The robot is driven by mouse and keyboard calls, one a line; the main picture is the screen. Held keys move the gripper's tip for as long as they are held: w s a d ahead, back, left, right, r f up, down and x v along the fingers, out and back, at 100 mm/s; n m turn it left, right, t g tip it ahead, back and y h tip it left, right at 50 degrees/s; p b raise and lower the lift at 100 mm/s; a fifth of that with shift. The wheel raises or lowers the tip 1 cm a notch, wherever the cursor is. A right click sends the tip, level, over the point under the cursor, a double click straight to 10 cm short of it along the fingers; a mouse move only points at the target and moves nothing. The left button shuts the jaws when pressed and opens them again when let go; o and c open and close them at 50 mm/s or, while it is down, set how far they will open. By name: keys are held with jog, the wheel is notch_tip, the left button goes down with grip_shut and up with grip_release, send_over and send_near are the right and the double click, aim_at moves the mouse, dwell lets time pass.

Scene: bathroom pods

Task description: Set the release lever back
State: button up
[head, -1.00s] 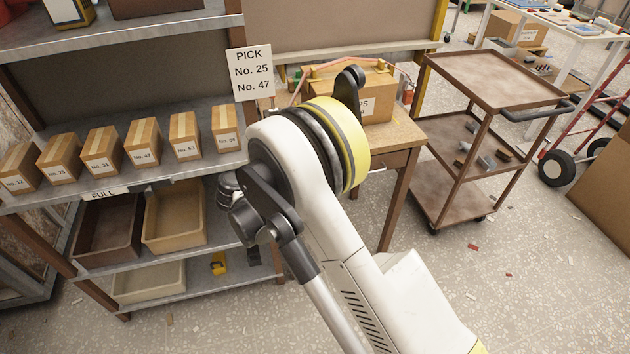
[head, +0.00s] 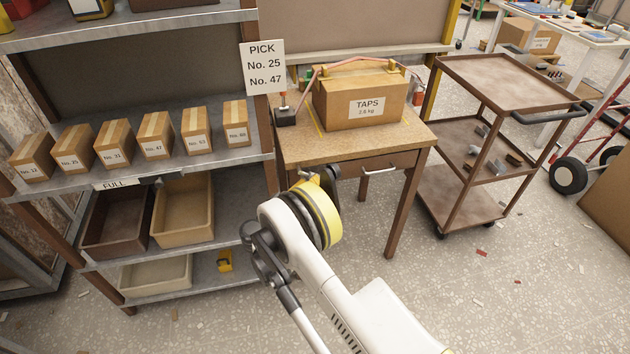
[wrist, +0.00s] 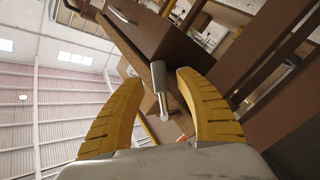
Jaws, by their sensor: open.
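A small dark block with an upright stick and an orange-red tip, which looks like the release lever (head: 285,112), stands on the wooden table at its back left corner, beside the carton. My gripper (head: 308,177) is low in front of the table's left front edge, apart from the lever and mostly hidden by my arm in the head view. In the wrist view the yellow fingers of my gripper (wrist: 160,112) are spread wide with nothing held. A metal rod with a rounded end (wrist: 160,92) shows between them; I cannot tell what it belongs to.
A TAPS carton (head: 360,97) fills much of the table (head: 405,137); its drawer has a metal handle (head: 380,169). Shelves with small numbered boxes (head: 154,139) and bins stand left. A brown trolley (head: 500,80) stands right. Floor before the table is open.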

jog(key=shift+b+x, duration=0.3)
jog(key=shift+x, duration=1.2)
grip_shut()
